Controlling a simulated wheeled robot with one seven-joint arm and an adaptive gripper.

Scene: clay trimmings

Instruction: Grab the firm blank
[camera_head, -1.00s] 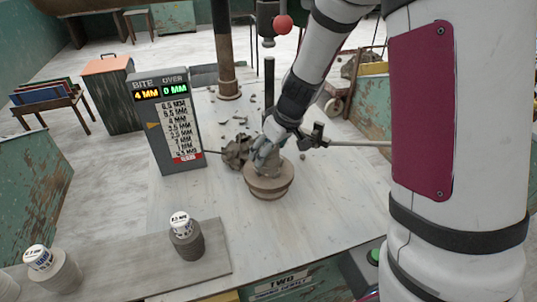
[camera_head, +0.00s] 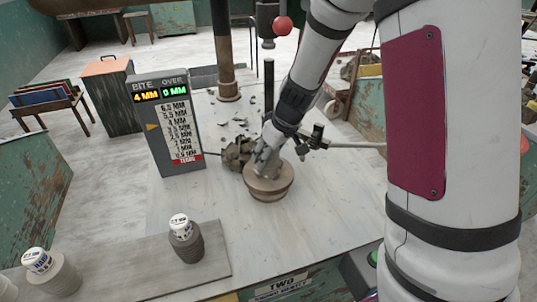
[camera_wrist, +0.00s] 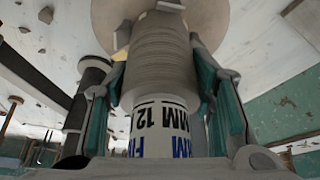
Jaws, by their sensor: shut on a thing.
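The firm blank (camera_wrist: 160,62) is a ridged grey-beige clay cylinder with a white band. The band shows upside-down blue and black print, partly hidden, with "12 MM" readable. It stands between the two teal-padded fingers of my gripper (camera_wrist: 162,88) in the wrist view, and they are shut on it. Its far end meets a round beige disc (camera_wrist: 213,18). In the head view my gripper (camera_head: 266,160) is over the round wheel head (camera_head: 268,190) and hides most of the blank. I cannot tell whether the blank is lifted clear of the disc.
A dark clay heap (camera_head: 236,153) lies just left of my gripper, with scattered trimmings behind. A gauge box (camera_head: 166,118) reads 4 MM and 0 MM. Two labelled blanks, one nearer (camera_head: 58,278) and one farther (camera_head: 187,246), stand on a board (camera_head: 130,272).

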